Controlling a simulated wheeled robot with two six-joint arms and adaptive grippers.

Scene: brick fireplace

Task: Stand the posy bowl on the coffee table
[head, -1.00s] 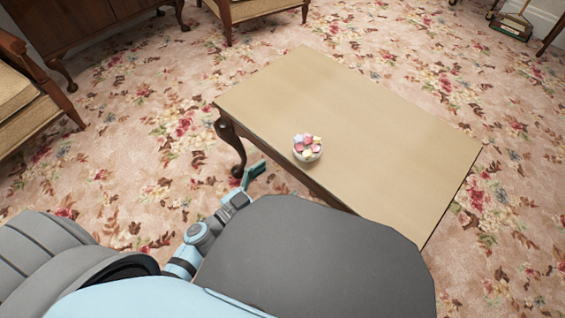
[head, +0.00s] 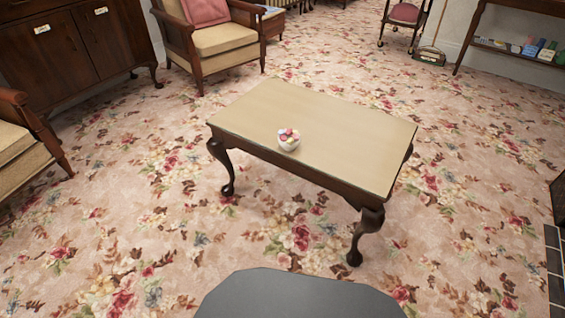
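The posy bowl (head: 288,140), a small white bowl filled with pink, red and pale flowers, stands upright on the coffee table (head: 345,135). It sits near the table's front long edge, left of the middle. The coffee table has a pale tan top and dark curved wooden legs. Neither of my grippers shows in the head view, and nothing touches the bowl.
Patterned floral carpet lies open around the table. An armchair with a pink cushion (head: 207,40) stands behind it, another armchair (head: 25,140) at the left edge. A dark cabinet (head: 80,45) is at back left, a shelf unit (head: 520,50) at back right.

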